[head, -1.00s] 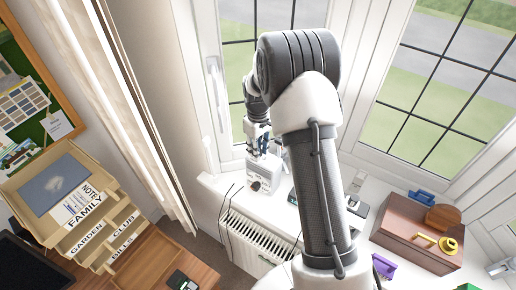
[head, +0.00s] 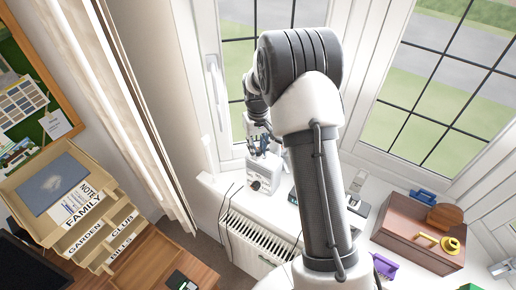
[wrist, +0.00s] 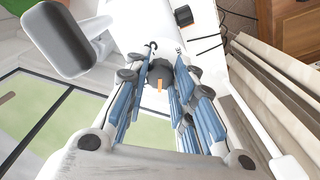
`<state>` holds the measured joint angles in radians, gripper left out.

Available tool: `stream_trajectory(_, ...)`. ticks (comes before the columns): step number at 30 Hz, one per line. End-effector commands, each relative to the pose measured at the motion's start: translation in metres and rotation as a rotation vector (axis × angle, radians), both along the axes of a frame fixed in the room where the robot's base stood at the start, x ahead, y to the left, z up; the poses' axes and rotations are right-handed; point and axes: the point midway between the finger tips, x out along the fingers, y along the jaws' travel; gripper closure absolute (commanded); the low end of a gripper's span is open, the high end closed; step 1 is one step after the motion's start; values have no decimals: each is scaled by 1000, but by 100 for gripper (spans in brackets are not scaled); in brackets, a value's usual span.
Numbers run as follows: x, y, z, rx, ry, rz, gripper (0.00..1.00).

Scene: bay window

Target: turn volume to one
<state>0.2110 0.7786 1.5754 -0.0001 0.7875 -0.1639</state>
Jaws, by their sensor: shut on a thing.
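A pale box-shaped device (head: 265,172) stands on the window sill in the head view. In the wrist view, a dark round knob (wrist: 160,73) with an orange pointer mark sits between the blue-padded fingers of my gripper (wrist: 153,92). The gripper is shut on this knob. A numeral is printed on the white face beside it, only partly readable. In the head view my gripper (head: 262,146) is at the device's top, partly hidden by my arm.
A radiator (head: 258,238) is below the sill, with dark cables hanging beside it. A brown box (head: 405,235) with a yellow item stands right on the sill. A letter organizer (head: 75,205) is at left by the curtain (head: 130,110). Window panes stand close behind the device.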

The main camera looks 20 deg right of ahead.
Motion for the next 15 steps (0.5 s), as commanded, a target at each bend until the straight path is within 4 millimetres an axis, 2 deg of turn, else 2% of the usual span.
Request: stream_trajectory(15,0,0,0,0,-1,-437,100)
